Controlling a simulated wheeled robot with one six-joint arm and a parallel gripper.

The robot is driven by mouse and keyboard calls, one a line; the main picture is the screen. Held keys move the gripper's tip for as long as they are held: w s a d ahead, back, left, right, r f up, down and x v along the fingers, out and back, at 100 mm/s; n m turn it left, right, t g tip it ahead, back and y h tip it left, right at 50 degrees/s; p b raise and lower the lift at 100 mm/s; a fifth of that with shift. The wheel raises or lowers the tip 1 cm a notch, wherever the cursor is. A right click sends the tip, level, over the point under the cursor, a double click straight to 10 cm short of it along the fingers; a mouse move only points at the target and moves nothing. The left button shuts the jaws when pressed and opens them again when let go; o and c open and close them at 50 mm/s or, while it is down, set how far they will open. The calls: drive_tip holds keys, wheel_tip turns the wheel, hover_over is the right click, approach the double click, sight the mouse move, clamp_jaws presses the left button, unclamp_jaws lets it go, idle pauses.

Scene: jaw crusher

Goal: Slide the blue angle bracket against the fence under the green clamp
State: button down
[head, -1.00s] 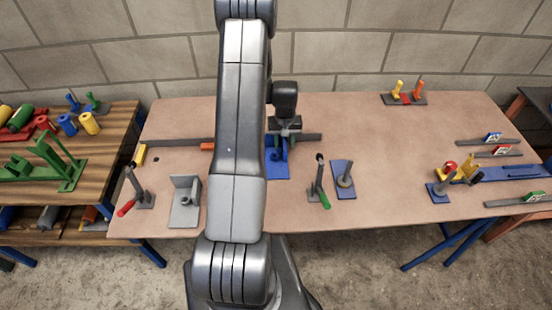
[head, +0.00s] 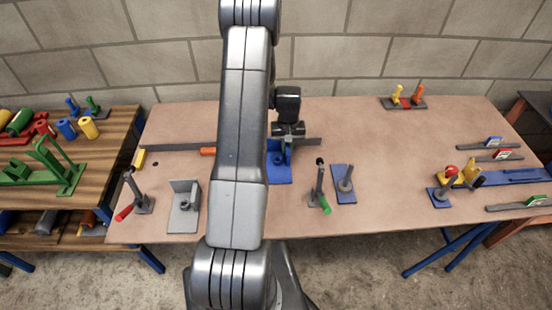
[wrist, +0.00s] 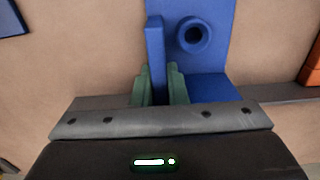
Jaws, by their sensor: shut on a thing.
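The blue angle bracket (head: 279,173) lies on the brown bench, partly behind my arm in the head view. In the wrist view the bracket (wrist: 213,60) shows a base with a round boss and an upright wall. My gripper (head: 284,143) is shut on that wall; its greenish fingers (wrist: 160,85) stand on either side of it. The dark grey fence (head: 180,147) runs along the bracket's far edge; the gripper hides whether they touch. The green clamp (head: 324,204), with a dark upright post, stands to the right of the bracket, nearer the front, with a gap between them.
A blue plate with a peg (head: 344,186) is right of the clamp. An orange block (head: 208,151) sits at the fence, left of the bracket. A grey bracket (head: 184,207) and a red-handled clamp (head: 126,211) are at left. The bench's middle right is clear.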

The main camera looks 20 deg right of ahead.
drive_tip(key=shift+s+d+b, duration=0.3)
drive_tip(key=shift+s+d, duration=0.15)
drive_tip(key=shift+d, duration=1.3)
drive_tip(key=shift+s+d+b, duration=0.25)
drive_tip(key=shift+s+d, duration=0.2)
drive_tip(key=shift+d, duration=1.35)
drive_tip(key=shift+s+d+b, duration=0.3)
drive_tip(key=shift+s+d, duration=0.15)
drive_tip(key=shift+d, duration=1.3)
drive_tip(key=shift+w, duration=0.15)
drive_tip(key=shift+w+d, duration=0.25)
drive_tip(key=shift+w, duration=0.6)
drive_tip(key=c, duration=1.4)
unclamp_jaws()
drive_tip(key=shift+o, duration=0.2)
drive_tip(key=shift+r, duration=0.1)
